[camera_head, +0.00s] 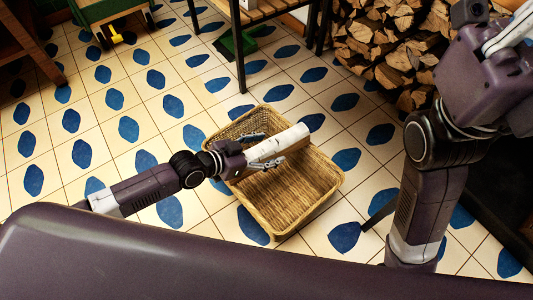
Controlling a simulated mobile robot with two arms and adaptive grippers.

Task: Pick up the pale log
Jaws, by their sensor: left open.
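The pale log (283,143) is a short whitish piece. It shows over the wicker basket (327,194) on the tiled floor; I cannot tell whether it touches the basket. My left gripper (262,150) reaches in from the left over the basket. Its fingers are open, one on each side of the log's near end, and the gripper hides part of that end. I cannot tell whether the fingers touch the log. My right arm (428,185) stands at the right, and its gripper is not in view.
A large stack of split firewood (385,40) stands at the back right. A wooden slatted bench (250,14) with dark legs stands behind the basket, a green dustpan (236,43) beneath it. A green cart (105,12) stands at the back left. Patterned floor left of the basket is clear.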

